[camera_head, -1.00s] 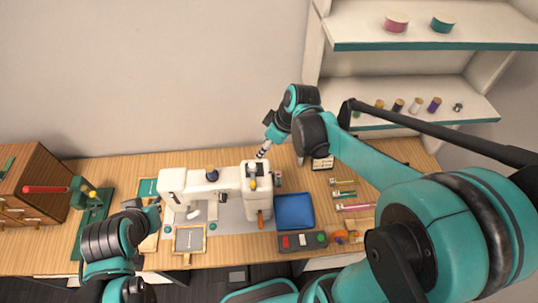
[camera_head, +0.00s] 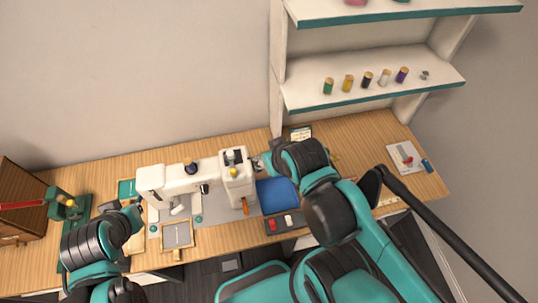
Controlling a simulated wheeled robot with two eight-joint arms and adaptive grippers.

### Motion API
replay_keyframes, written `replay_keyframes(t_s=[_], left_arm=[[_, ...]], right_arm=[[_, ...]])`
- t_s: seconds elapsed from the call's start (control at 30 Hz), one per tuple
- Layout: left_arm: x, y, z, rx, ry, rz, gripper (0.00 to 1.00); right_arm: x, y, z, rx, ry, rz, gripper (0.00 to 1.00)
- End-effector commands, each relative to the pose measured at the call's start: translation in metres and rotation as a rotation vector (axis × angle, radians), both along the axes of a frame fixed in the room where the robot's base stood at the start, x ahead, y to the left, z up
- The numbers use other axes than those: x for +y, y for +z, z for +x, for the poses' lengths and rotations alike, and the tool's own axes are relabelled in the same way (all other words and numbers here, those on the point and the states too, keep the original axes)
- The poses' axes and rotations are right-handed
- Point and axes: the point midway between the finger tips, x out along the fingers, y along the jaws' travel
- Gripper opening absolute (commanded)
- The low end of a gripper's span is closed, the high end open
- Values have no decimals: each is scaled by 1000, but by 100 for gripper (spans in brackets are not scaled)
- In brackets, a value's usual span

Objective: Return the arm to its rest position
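My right arm reaches in from the lower right. Its gripper (camera_head: 260,164) is beside the right end of the white sewing machine (camera_head: 170,181), partly hidden behind my arm's black joint. I cannot tell whether it touches the machine or how its fingers stand. My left arm is at the lower left. Its gripper (camera_head: 131,209) is over the table's left part, by the machine's left end, small and partly hidden by the arm. I cannot make out its fingers.
A blue tray (camera_head: 275,194) and a dark button panel (camera_head: 284,221) lie right of the machine. A framed slate (camera_head: 177,234) lies in front. A green stand (camera_head: 72,222) is at left. Thread spools line the shelf (camera_head: 430,80). The right table end holds a white card (camera_head: 404,156).

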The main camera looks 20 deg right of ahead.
Motion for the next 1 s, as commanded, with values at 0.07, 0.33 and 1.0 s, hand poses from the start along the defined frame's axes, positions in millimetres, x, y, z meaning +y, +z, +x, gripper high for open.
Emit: replay_keyframes(t_s=[0.07,0.33,1.0], left_arm=[[0,-1,0,0,0,0,0],[0,-46,0,0,0,0,0],[0,-236,0,0,0,0,0]], right_arm=[[0,-1,0,0,0,0,44],[0,-46,0,1,1,0,44],[0,-236,0,1,1,0,44]])
